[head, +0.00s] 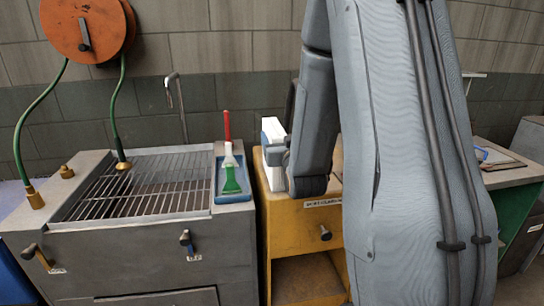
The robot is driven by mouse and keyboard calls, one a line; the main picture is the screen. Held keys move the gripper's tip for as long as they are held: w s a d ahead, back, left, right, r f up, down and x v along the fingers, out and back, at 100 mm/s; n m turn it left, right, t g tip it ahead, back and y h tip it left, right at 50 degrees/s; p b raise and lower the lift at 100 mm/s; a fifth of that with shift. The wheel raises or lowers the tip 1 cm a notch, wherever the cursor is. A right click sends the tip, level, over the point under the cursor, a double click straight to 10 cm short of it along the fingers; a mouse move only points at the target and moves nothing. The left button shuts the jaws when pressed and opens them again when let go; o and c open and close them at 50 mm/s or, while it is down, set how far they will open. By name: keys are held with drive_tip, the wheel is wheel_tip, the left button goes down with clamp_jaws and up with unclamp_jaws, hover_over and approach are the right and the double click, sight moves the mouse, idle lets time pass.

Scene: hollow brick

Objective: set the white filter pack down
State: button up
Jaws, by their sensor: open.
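The white filter pack (271,131) stands upright at the left side of the yellow cabinet's top (262,192). Its lower edge appears to meet the top, though contact is hard to confirm. My gripper (276,156) is at the pack, with a grey finger in front of its middle. The gripper is open; whether a finger still touches the pack cannot be told. My arm hides the rest of the gripper and the pack's right side.
Left of the cabinet is a grey sink unit with a grate (140,185). A desk (510,178) stands at right. My arm covers most of the cabinet top.

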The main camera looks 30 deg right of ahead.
sight(276, 127)
drive_tip(key=shift+p+x, duration=0.55)
drive_tip(key=shift+x, duration=0.95)
drive_tip(key=shift+p+x, duration=1.05)
drive_tip(key=shift+x, duration=1.35)
drive_tip(key=shift+f, duration=0.2)
drive_tip(key=c, duration=1.7)
